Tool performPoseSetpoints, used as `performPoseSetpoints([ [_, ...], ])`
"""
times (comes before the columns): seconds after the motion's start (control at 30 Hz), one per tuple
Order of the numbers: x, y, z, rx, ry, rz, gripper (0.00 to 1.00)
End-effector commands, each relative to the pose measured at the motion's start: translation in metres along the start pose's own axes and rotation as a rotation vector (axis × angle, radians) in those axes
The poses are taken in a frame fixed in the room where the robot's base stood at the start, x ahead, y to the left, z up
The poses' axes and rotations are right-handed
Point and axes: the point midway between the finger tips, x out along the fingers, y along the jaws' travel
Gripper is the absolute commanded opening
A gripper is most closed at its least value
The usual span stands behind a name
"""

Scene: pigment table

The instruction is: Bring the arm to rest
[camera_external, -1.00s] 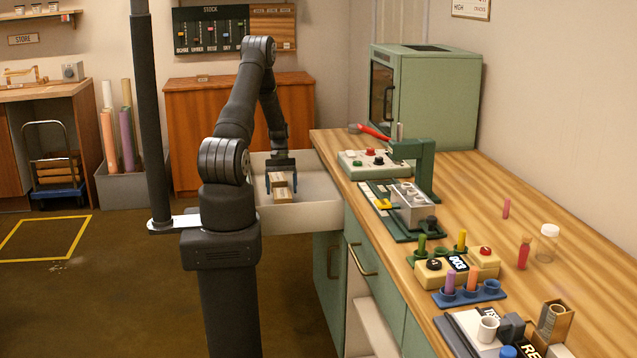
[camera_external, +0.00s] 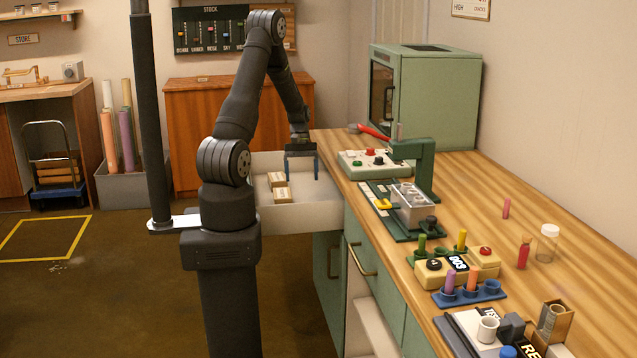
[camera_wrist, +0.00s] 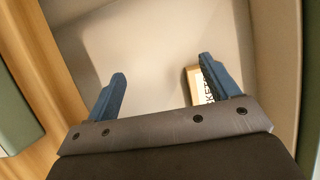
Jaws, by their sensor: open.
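My gripper (camera_external: 302,168) is open and empty. Its blue fingers point down over the right part of the open drawer (camera_external: 300,216). In the wrist view my gripper (camera_wrist: 158,95) has its two blue fingers spread wide above the pale drawer floor. Two small tan boxes, a back box (camera_external: 277,179) and a front box (camera_external: 283,194), lie in the drawer to the left of my gripper, apart from it. In the wrist view part of a lettered box (camera_wrist: 198,90) shows beside the right finger, which hides some of it.
The wooden counter (camera_external: 565,205) runs along the right. Near the drawer it bears a button panel (camera_external: 368,162), a green press-like stand (camera_external: 425,165) and a green cabinet (camera_external: 430,95). Open floor (camera_external: 110,290) lies to the left.

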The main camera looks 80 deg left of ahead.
Motion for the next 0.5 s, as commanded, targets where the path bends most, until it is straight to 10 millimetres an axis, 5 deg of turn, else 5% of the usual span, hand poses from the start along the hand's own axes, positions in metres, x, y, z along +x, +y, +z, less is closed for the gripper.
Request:
performPoseSetpoints([
  [0.5, -0.08, 0.057, 0.028, 0.215, 0.003, -0.087, 0.81],
])
